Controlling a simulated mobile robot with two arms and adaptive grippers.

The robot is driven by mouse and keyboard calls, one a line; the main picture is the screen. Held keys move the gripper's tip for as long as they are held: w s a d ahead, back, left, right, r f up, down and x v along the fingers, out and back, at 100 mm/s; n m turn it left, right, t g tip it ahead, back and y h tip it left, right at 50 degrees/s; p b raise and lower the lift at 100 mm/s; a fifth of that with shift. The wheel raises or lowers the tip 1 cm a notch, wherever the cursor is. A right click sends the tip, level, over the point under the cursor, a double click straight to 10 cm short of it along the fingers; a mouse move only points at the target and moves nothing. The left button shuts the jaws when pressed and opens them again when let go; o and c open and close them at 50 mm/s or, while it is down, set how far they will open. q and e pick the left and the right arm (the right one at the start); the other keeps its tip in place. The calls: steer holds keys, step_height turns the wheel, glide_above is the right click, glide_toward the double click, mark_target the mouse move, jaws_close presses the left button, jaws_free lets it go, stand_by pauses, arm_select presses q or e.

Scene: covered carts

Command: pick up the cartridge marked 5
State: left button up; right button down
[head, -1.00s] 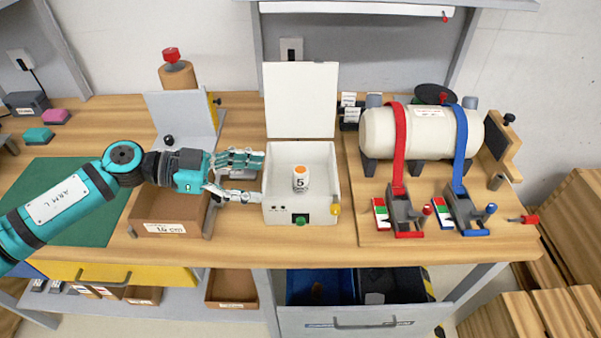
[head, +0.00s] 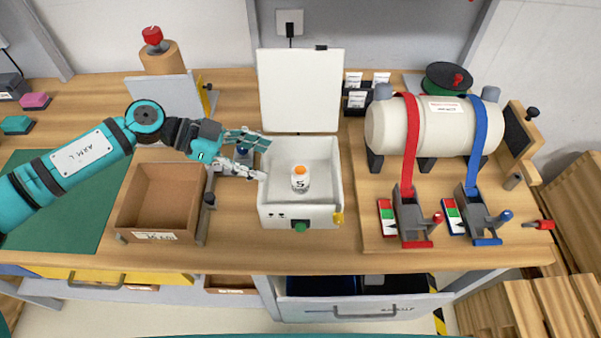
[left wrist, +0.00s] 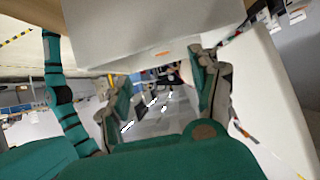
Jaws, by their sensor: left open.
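The cartridge marked 5 (head: 300,180) is a small white cylinder with an orange cap. It stands upright inside the open white box (head: 262,216), whose lid (head: 300,90) is raised at the back. My left gripper (head: 264,160) is open and empty at the box's left side, its fingers pointing right, apart from the cartridge. In the left wrist view, my two fingers (left wrist: 163,95) are spread with a white surface (left wrist: 150,25) above them. A small orange patch there may be the cap; I cannot be sure. My right gripper is not in view.
A brown open bin (head: 158,200) stands left of the white box, with a grey upright panel (head: 160,98) behind it. A cream tank (head: 432,128) with red and blue straps stands on a board at the right. Wood lies clear in front of the white box.

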mark_target(299, 170)
arm_select(q)
steer(key=x, duration=0.3)
steer(key=shift+w+d+f+p, duration=0.1)
steer(key=shift+w+d+p, duration=0.05)
steer(key=shift+d+p, duration=0.15)
steer(key=shift+d+f, duration=0.4)
steer(key=shift+d, duration=0.35)
steer(key=p+x, duration=0.2)
steer(key=x, duration=0.2)
steer(key=shift+d+f, duration=0.15)
steer(key=shift+d, duration=0.05)
steer(key=shift+d+f, duration=0.15)
steer(key=shift+f, duration=0.05)
steer(key=c, duration=1.3)
jaws_close()
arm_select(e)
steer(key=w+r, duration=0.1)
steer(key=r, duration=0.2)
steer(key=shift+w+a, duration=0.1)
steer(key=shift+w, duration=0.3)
arm_select(q)
steer(key=shift+r, duration=0.15)
